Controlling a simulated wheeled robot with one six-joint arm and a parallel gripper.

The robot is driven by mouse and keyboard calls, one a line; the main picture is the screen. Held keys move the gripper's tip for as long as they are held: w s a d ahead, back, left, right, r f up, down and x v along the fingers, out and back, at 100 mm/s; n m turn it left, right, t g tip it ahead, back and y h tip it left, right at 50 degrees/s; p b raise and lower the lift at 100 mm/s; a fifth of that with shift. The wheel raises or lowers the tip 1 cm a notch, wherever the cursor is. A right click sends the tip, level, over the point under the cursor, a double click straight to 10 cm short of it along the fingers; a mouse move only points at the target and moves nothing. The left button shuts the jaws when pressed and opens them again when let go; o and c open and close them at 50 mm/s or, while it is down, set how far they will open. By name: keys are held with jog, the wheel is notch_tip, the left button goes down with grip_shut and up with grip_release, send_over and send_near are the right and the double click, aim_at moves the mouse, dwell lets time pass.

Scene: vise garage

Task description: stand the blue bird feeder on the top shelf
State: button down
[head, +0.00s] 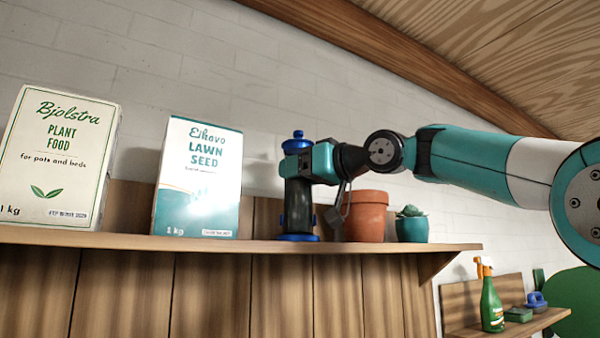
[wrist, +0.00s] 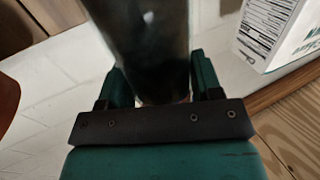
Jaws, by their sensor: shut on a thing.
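The blue bird feeder (head: 298,208) has a blue cap, a dark see-through tube and a blue base. It is upright at the top shelf (head: 140,240), between the lawn seed box and the terracotta pot. Its base looks level with the shelf top; I cannot tell for sure whether it touches. My gripper (head: 298,165) comes from the right and is shut on the feeder's upper part, just below the cap. In the wrist view the feeder's dark tube (wrist: 150,45) stands between the two fingers.
A plant food box (head: 58,160) and a lawn seed box (head: 198,178) stand left of the feeder. A terracotta pot (head: 366,217) and a small teal pot with a succulent (head: 411,226) stand right. A lower shelf (head: 520,323) holds a green spray bottle (head: 491,300).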

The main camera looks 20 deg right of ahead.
jog(key=shift+f, duration=0.1)
jog(key=shift+c, duration=1.2)
grip_release()
jog(key=shift+o, duration=0.2)
jog(key=shift+s+d+f, duration=0.1)
jog(key=b+v, duration=0.4)
jog(key=v, duration=1.3)
jog(key=shift+b, duration=0.3)
jog(key=shift+s, duration=0.2)
